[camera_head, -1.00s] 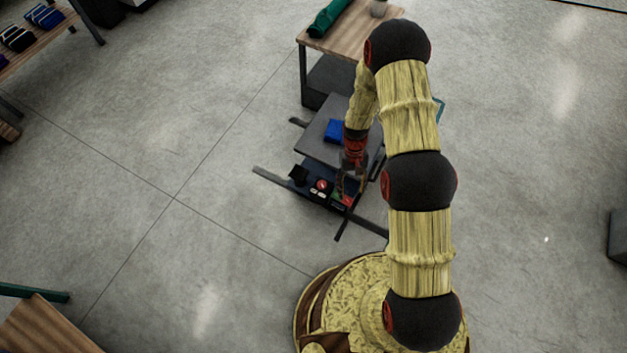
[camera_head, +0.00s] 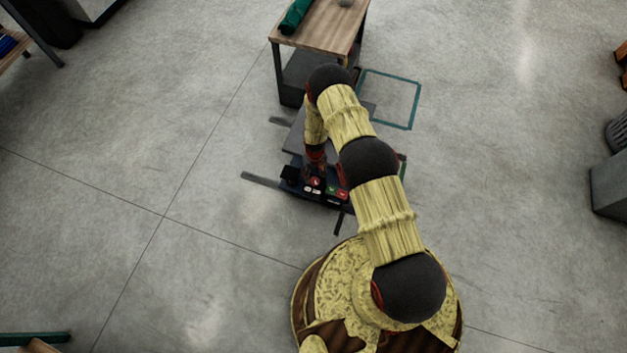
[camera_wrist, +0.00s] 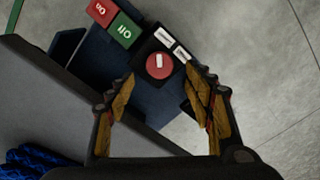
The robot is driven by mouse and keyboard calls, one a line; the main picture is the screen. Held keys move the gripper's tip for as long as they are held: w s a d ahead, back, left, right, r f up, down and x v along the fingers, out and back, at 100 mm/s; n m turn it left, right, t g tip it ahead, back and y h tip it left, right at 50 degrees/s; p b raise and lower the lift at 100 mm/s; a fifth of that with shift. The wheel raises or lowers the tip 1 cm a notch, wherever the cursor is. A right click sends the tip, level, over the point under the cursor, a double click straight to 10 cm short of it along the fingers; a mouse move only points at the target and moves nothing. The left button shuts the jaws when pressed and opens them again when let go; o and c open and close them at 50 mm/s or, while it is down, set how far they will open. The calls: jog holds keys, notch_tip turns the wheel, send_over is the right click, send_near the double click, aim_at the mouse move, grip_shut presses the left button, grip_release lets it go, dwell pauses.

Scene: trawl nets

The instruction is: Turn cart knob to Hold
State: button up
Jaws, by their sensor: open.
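The cart's red round knob (camera_wrist: 160,66) with a white pointer mark sits on a black panel block in the wrist view. The pointer lies nearly along the picture's vertical. Two small white labels (camera_wrist: 172,45) are just above it; their text is too small to read. My gripper (camera_wrist: 163,80) is open and empty, its fingers apart on either side of the knob's near side; I cannot tell whether they touch it. In the head view my gripper (camera_head: 314,170) is over the panel on the cart (camera_head: 293,138), and the knob (camera_head: 316,182) shows just below it.
A red tile (camera_wrist: 101,11) and a green tile (camera_wrist: 125,31) lie left of the knob. Blue cloth (camera_wrist: 35,160) rests on the cart deck. A wooden table (camera_head: 328,32) stands behind the cart.

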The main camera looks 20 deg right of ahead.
aim_at(315, 181)
notch_tip(315, 181, down, 6)
jog(key=shift+r+b, duration=0.15)
jog(key=shift+b, duration=0.85)
jog(key=shift+c, duration=1.4)
jog(key=c, duration=0.9)
